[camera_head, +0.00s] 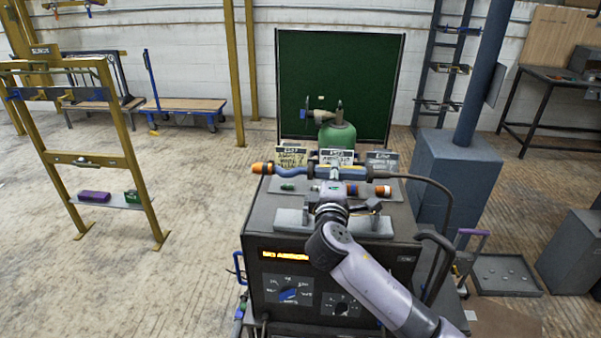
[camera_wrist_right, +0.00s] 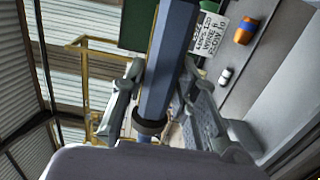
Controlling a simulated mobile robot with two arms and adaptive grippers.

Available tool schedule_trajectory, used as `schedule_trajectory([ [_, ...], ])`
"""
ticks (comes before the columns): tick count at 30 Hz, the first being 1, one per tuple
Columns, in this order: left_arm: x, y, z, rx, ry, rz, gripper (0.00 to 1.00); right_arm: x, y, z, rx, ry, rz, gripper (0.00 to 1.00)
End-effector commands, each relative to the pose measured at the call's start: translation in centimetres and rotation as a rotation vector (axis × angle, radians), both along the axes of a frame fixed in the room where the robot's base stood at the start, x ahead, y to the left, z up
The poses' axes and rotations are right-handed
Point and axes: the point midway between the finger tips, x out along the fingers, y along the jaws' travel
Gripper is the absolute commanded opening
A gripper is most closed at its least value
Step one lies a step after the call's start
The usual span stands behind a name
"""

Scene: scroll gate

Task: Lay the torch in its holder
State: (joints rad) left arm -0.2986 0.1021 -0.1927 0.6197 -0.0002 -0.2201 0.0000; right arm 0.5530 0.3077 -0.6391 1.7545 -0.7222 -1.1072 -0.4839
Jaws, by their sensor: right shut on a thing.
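The torch (camera_head: 295,171) has a blue handle, an orange tip at its left end and a dark cable leaving its right end. It lies level, crosswise above the top of the welding machine (camera_head: 330,300). My right gripper (camera_head: 335,187) is shut around the torch's middle and holds it up. In the right wrist view the blue handle (camera_wrist_right: 168,60) runs between the two fingers (camera_wrist_right: 160,95). A grey holder (camera_head: 372,228) sits on the machine top below the gripper; my wrist hides its middle. My left gripper is in neither view.
Price-type cards (camera_head: 337,157) stand along the machine's back edge, with a green gas cylinder (camera_head: 338,138) behind. Small coloured parts, including an orange-ended one (camera_head: 382,191), lie on the top. A blue-grey column base (camera_head: 455,180) stands at the right.

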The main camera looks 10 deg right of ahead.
Motion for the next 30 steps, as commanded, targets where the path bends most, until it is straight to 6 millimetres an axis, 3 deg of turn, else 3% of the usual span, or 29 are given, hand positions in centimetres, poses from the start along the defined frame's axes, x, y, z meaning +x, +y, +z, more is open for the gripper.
schedule_trajectory([
  [4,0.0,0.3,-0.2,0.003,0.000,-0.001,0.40,0.0,-0.2,0.0,-0.004,-0.015,-0.003,0.00],
  [10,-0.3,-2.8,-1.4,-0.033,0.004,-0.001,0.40,0.0,-0.2,-1.3,-0.004,-0.015,-0.002,0.00],
  [14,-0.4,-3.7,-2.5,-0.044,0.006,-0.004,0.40,0.0,-0.2,-2.5,-0.005,-0.014,-0.002,0.00],
  [24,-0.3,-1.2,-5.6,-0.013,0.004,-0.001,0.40,0.0,-0.2,-5.9,-0.004,-0.015,-0.002,0.00],
  [30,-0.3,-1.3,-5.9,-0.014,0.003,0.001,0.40,0.0,-0.2,-6.3,-0.004,-0.015,-0.003,0.00],
])
